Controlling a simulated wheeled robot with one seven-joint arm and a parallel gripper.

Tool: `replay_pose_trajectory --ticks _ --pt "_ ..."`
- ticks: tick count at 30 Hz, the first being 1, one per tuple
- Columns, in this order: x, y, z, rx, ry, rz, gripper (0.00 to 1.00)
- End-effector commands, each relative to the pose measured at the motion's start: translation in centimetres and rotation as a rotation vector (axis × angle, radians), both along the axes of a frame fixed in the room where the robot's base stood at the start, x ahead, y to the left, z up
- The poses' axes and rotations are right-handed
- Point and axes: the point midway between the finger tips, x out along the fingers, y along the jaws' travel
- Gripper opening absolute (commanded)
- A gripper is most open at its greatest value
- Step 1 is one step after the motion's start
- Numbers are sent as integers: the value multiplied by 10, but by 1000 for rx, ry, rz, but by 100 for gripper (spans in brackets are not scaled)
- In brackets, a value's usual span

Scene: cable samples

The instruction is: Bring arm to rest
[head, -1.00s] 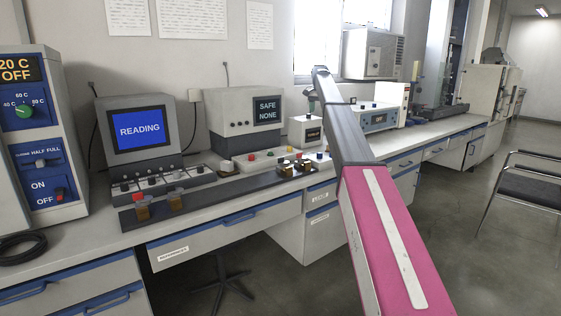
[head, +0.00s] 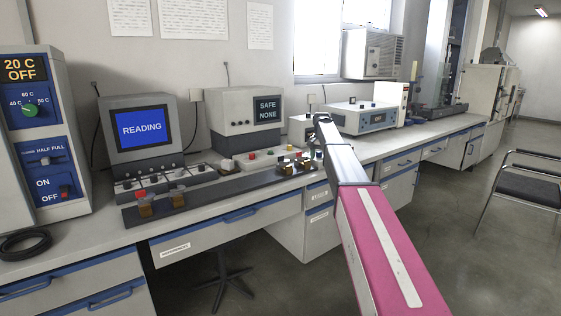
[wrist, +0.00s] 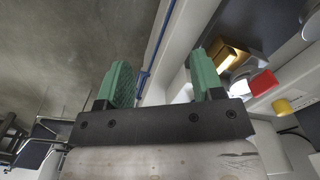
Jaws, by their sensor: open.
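My gripper (wrist: 160,82) shows in the wrist view with its two green fingers spread apart and nothing between them. Beyond the fingers are the bench's front edge and the grey floor. In the head view my pink and grey arm reaches up from the bottom, in front of the bench's right part; the gripper itself cannot be made out there.
The bench (head: 70,262) runs along the wall. On it stand a monitor reading READING (head: 141,129), a SAFE NONE unit (head: 267,109), a 20 C OFF cabinet (head: 40,140) and a black cable coil (head: 25,245). A chair (head: 525,184) stands right on open floor.

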Motion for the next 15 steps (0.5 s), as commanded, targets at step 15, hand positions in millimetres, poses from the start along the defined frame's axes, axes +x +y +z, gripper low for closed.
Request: replay_pose_trajectory --ticks 15 --pt "-265 0 -226 0 3 255 61"
